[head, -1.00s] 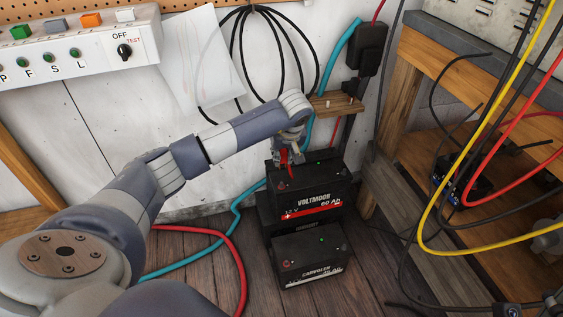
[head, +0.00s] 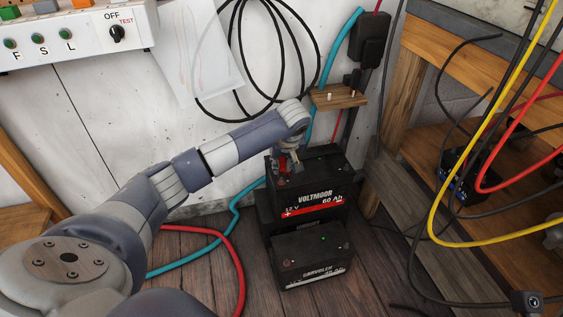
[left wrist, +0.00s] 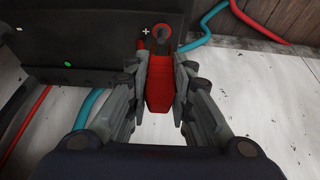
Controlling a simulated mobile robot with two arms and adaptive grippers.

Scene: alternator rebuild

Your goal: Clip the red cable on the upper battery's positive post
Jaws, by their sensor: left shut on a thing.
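The upper battery (head: 318,197), black with a Voltmoor label, stands above and behind the lower battery (head: 314,268). My left gripper (head: 287,166) is low over the upper battery's left end. In the left wrist view, its fingers (left wrist: 161,92) are shut on a red clip (left wrist: 160,88). The clip's front end points at the positive post (left wrist: 161,37), which has a red ring and a plus mark beside it. The clip is very close to the post; I cannot tell whether it grips it. My right gripper is out of view.
A small wooden shelf (head: 338,98) with pegs is on the wall behind the upper battery. Red (head: 236,262) and teal (head: 215,246) cables lie on the floor left of the batteries. A wooden bench (head: 485,100) with hanging yellow, red and black cables stands at right.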

